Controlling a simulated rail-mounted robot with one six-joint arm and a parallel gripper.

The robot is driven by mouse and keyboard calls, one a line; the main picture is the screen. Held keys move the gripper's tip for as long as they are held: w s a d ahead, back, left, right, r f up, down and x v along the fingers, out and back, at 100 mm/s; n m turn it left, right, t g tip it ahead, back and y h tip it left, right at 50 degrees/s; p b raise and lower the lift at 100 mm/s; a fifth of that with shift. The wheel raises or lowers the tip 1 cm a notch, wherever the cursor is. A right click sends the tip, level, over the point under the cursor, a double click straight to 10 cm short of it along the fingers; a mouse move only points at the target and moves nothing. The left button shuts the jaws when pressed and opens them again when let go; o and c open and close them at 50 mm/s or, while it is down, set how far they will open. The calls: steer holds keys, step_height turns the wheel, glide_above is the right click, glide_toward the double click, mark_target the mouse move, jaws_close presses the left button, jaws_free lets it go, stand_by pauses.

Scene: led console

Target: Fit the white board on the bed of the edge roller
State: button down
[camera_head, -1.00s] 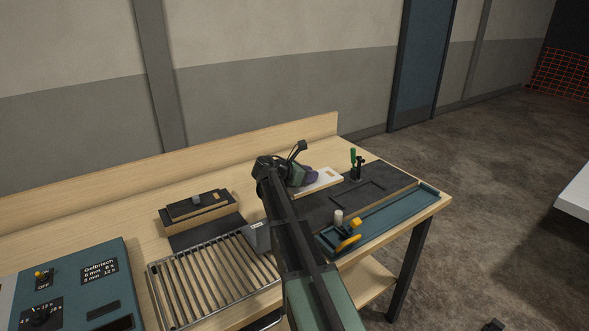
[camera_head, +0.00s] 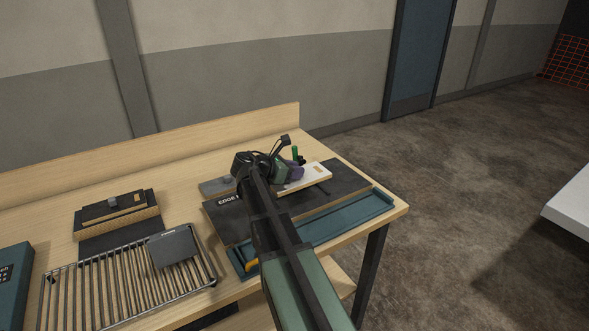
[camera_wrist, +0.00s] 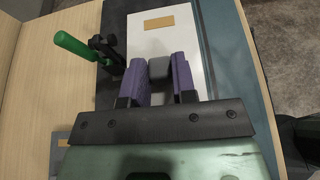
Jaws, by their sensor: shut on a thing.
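The white board (camera_head: 318,172), with a tan label, is over the dark bed (camera_head: 345,186) of the edge roller, beside the clamp with the green handle (camera_head: 295,153). My gripper (camera_wrist: 158,72) has its purple fingers shut on the grey knob (camera_wrist: 159,68) of the white board (camera_wrist: 172,45). In the wrist view the green handle (camera_wrist: 76,47) and its black post stand left of the board. I cannot tell whether the board rests on the bed or hangs just above it. My arm hides part of the edge roller, including its roller.
A teal trough (camera_head: 345,214) runs along the front of the edge roller. A slatted rack (camera_head: 110,290) with a dark plate (camera_head: 173,248) on it stands at the left, before a black-topped wooden fixture (camera_head: 118,207). Bare tabletop lies behind.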

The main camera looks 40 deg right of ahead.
step_height(320, 180, down, 6)
steer(key=b, duration=0.6)
steer(key=shift+d+f, duration=0.1)
steer(key=shift+f, duration=0.15)
steer(key=shift+f+b, duration=1.15)
steer(key=shift+b, duration=0.1)
stand_by(0.8)
steer(key=c, duration=0.8)
jaws_free()
steer(key=shift+c, duration=0.2)
steer(key=shift+r, duration=0.1)
steer(key=p+v, duration=0.4)
steer(key=v, duration=0.6)
steer(key=shift+r, duration=0.1)
steer(key=shift+a, duration=0.4)
